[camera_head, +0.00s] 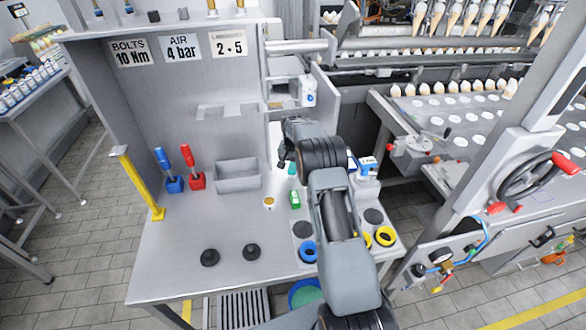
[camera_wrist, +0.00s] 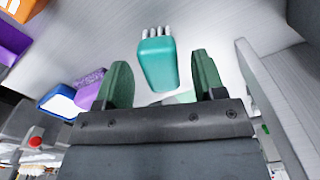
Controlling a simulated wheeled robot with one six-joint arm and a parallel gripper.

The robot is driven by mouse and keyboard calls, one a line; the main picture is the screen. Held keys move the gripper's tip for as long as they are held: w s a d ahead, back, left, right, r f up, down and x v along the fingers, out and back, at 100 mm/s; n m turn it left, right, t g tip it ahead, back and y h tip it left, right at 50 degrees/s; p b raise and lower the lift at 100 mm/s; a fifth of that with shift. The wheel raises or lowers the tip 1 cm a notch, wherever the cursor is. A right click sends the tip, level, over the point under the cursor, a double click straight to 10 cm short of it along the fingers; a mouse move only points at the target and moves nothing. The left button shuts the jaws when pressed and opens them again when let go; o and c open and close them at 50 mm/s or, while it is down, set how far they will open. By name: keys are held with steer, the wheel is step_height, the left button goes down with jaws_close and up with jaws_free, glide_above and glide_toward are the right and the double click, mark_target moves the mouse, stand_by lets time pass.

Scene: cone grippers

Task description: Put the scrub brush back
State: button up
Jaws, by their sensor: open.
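The scrub brush (camera_wrist: 157,62) shows in the wrist view as a teal block with white bristles at its upper end. It lies ahead of my gripper (camera_wrist: 162,76), between the lines of its two green fingers. The fingers are apart, with gaps on both sides of the brush; I cannot tell whether the brush reaches between them. In the head view a small teal patch (camera_head: 292,168) shows beside my wrist, probably the same brush, mostly hidden by my arm. A paler green piece shows at the brush's lower end, partly hidden by the gripper body.
A grey bin (camera_head: 237,176), a green box (camera_head: 295,199) and a small yellow-topped cup (camera_head: 269,203) stand on the steel bench. Red (camera_head: 192,167) and blue (camera_head: 167,170) handled tools stand left. Black knobs (camera_head: 251,251) sit in front, where the bench is largely clear.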

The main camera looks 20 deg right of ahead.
mark_target(292, 167)
step_height(292, 167, up, 10)
steer(key=r+b, duration=0.1)
steer(key=b, duration=0.1)
steer(key=s+a+r+n+t, duration=0.25)
steer(key=s+a+r, duration=0.55)
steer(key=s+r, duration=0.45)
steer(key=s+a+f+n+t, duration=0.1)
steer(key=s+a+f+n, duration=0.1)
steer(key=s, duration=0.9)
steer(key=s+a+f+n+t, duration=0.1)
steer(key=s+a+f+n, duration=0.1)
steer(key=s, duration=0.8)
steer(key=shift+s+a+f, duration=0.35)
steer(key=shift+s+f, duration=0.05)
steer(key=shift+f, duration=0.05)
steer(key=shift+d, duration=0.1)
